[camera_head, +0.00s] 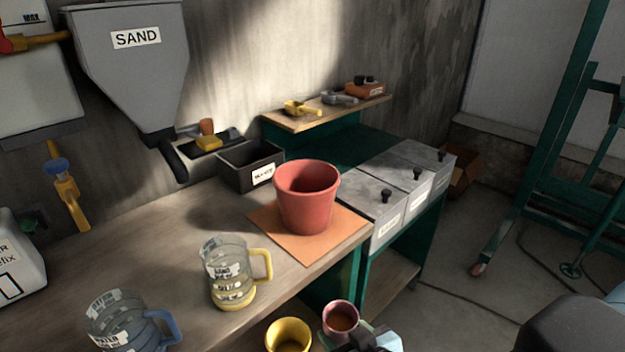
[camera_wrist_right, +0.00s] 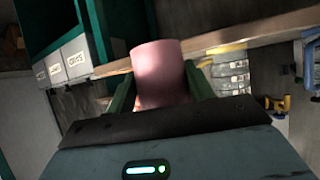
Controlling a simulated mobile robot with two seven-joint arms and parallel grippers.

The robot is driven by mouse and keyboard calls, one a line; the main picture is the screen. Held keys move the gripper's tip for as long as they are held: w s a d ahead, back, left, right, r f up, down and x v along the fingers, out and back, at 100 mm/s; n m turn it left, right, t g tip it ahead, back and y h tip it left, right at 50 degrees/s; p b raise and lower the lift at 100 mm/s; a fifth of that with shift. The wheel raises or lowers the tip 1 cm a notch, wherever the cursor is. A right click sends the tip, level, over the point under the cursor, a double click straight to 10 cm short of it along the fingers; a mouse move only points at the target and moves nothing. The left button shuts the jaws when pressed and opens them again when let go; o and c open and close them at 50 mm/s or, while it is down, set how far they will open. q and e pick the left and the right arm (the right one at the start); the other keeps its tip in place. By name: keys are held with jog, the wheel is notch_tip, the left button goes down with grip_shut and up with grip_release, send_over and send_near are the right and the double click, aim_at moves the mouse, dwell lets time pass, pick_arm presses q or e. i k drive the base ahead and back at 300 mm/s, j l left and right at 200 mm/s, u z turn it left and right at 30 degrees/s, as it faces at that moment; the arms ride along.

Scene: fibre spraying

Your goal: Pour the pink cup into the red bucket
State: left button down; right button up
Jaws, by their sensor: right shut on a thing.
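The pink cup (camera_head: 341,318) is upright near the bottom of the head view, in front of the table's front edge, with brown contents showing inside. My right gripper (camera_head: 368,340) is at the cup and shut on it. In the right wrist view the cup (camera_wrist_right: 158,72) stands between the two green fingers of the gripper (camera_wrist_right: 158,95). The red bucket (camera_head: 307,200) stands upright on an orange mat (camera_head: 262,218) at the table's right end, above and left of the cup in the head view. My left gripper is not in view.
A yellow cup (camera_head: 289,336) is just left of the pink cup. Clear jugs with a yellow handle (camera_head: 230,275) and a blue handle (camera_head: 125,322) stand on the table (camera_head: 165,255). A black box (camera_head: 250,165) is behind the bucket; lidded grey bins (camera_head: 375,195) are to its right.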

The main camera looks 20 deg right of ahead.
aim_at(306, 189)
jog(key=i+l, duration=0.1)
jog(key=l, duration=0.3)
jog(key=i+l, duration=0.15)
jog(key=l, duration=0.25)
jog(key=i+l, duration=0.1)
jog(key=l, duration=0.25)
jog(key=i+l, duration=0.1)
jog(key=l, duration=0.3)
